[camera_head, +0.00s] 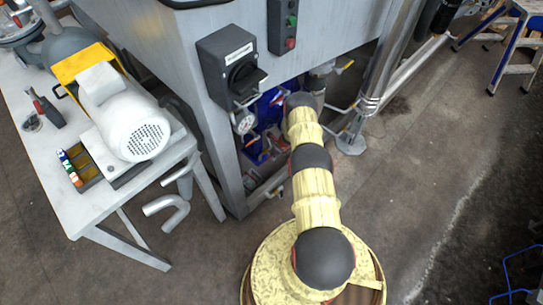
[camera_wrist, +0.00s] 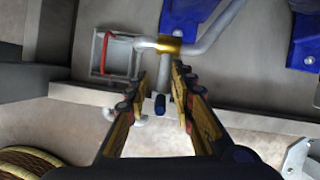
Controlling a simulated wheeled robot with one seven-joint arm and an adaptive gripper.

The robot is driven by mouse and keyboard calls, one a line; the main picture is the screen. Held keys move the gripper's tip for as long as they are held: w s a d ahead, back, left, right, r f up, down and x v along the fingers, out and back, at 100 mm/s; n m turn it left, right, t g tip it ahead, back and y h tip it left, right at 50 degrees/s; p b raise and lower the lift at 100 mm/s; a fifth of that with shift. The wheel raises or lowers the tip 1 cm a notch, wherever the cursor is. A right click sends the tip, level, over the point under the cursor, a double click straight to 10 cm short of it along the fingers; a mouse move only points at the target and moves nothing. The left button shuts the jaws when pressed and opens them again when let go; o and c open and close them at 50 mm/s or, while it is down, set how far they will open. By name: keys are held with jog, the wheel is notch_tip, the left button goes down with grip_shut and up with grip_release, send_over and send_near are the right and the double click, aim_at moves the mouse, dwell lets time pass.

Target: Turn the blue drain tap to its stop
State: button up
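In the wrist view, the drain tap shows as a brass body (camera_wrist: 169,46) on a grey pipe, with a straight lever that ends in a blue tip (camera_wrist: 160,104). My gripper (camera_wrist: 159,78) is open, with one finger on each side of the lever. The blue tip lies between the fingers, with a visible gap on both sides in this view. I cannot tell how far the lever is turned. In the head view, my arm reaches under the grey machine, and the gripper and tap are hidden there.
Blue brackets (camera_wrist: 187,18) and a square grey fitting with a red rim (camera_wrist: 115,52) stand near the tap. In the head view, the machine's leg (camera_head: 226,160) is left of my arm and a steel pipe (camera_head: 385,62) is right. A white bench (camera_head: 57,180) stands left.

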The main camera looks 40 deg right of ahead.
grip_shut()
jog(key=shift+a, duration=0.1)
dwell(0.6)
